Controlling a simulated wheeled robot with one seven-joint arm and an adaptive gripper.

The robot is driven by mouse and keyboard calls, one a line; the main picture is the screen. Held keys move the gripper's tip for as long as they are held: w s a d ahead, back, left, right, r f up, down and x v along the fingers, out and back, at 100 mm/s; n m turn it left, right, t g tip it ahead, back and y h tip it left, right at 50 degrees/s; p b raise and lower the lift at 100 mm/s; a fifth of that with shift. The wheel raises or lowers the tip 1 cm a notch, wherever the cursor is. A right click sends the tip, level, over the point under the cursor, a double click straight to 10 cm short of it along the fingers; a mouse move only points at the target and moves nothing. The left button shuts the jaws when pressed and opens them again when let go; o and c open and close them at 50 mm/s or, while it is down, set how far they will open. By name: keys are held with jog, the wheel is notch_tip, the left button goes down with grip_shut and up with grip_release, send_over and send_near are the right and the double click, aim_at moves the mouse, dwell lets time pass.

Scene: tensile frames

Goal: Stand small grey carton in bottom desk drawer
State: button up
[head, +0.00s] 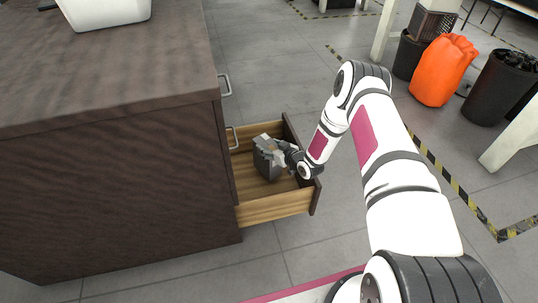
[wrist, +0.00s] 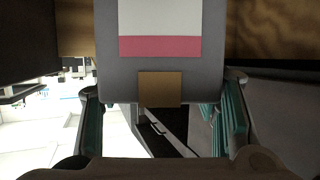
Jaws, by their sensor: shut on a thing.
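The small grey carton (head: 265,163) is in the open bottom desk drawer (head: 275,208), upright or nearly so, near the desk side. In the wrist view the carton (wrist: 160,77) shows a grey face with a white and red label and a tan patch, between the two teal-padded fingers of my gripper (wrist: 160,115). I cannot tell whether the carton's base touches the drawer floor.
The dark desk (head: 110,165) stands at left with a white container (head: 104,12) on top. A closed upper drawer handle (head: 225,85) is above the open one. An orange bag (head: 442,70) and dark bins (head: 500,85) stand at back right. Floor between is clear.

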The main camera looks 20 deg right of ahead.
aim_at(269, 169)
jog(key=shift+f+b, duration=0.45)
jog(key=shift+f, duration=0.9)
jog(key=o, duration=1.8)
